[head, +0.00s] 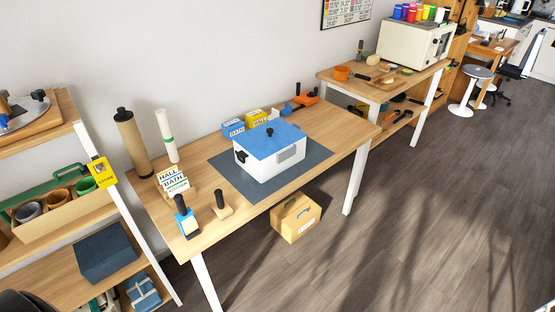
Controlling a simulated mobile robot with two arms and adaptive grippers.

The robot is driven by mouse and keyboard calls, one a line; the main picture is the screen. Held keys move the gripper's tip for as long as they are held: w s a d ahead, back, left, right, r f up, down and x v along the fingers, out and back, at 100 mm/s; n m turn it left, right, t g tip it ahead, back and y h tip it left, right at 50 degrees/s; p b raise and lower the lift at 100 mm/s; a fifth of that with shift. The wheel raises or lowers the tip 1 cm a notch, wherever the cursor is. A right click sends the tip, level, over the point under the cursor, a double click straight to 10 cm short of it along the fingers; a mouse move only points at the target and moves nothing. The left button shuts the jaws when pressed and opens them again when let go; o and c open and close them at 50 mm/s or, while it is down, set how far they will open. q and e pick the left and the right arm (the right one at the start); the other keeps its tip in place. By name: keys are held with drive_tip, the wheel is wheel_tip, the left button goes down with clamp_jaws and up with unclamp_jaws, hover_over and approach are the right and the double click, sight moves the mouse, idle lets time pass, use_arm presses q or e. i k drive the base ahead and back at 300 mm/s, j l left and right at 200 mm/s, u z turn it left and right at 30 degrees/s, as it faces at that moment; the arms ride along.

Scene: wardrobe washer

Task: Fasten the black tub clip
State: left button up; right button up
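A white tub (270,168) with a blue lid (272,136) stands on a dark grey mat (226,172) on the wooden workbench. The lid sits on top of the tub and has a small black knob (270,131). A small dark part (241,155) shows at the tub's left front corner; it may be the black clip, but it is too small to tell whether it is open or fastened. A pale grey panel shows on the tub's right front side. Its back sides are hidden. Neither of my grippers is in view.
Labelled blocks (173,182), a blue dispenser (186,217) and a black-handled stamp (221,206) stand left of the mat. Two rolls (132,141) stand behind them. Blue and yellow boxes (233,128) sit behind the tub. A wooden box (296,218) is on the floor.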

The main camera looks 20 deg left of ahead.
sight(241, 154)
drive_tip(key=j+z, duration=0.45)
drive_tip(key=j, duration=0.15)
drive_tip(key=j+z, duration=0.5)
drive_tip(key=j, duration=0.15)
drive_tip(key=k, duration=0.05)
